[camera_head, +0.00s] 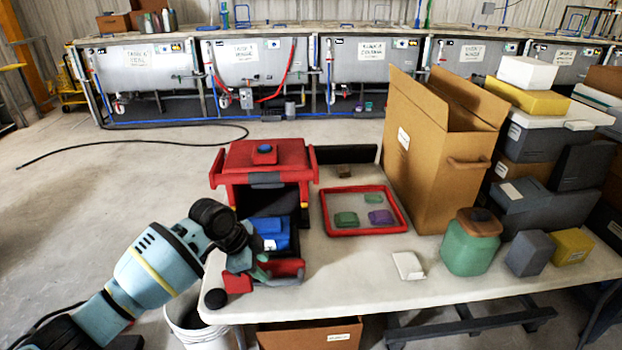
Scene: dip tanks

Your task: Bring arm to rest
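My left arm (150,275), light blue with black joints, comes in from the lower left. Its gripper (258,268) is at the near left corner of the white table (470,275), in front of the red and black bin (265,165). Small red and dark pieces lie around the gripper, and I cannot tell whether its fingers are apart or hold anything. A blue item (270,232) sits in the bin's opening just behind it. My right gripper is not in view.
A red-rimmed tray (363,230) holds green and purple pieces. A tall open cardboard box (425,160), a green jar (470,250) and stacked cases (530,140) fill the table's right side. A white bucket (195,328) stands below the table. Dip tanks (370,62) line the back.

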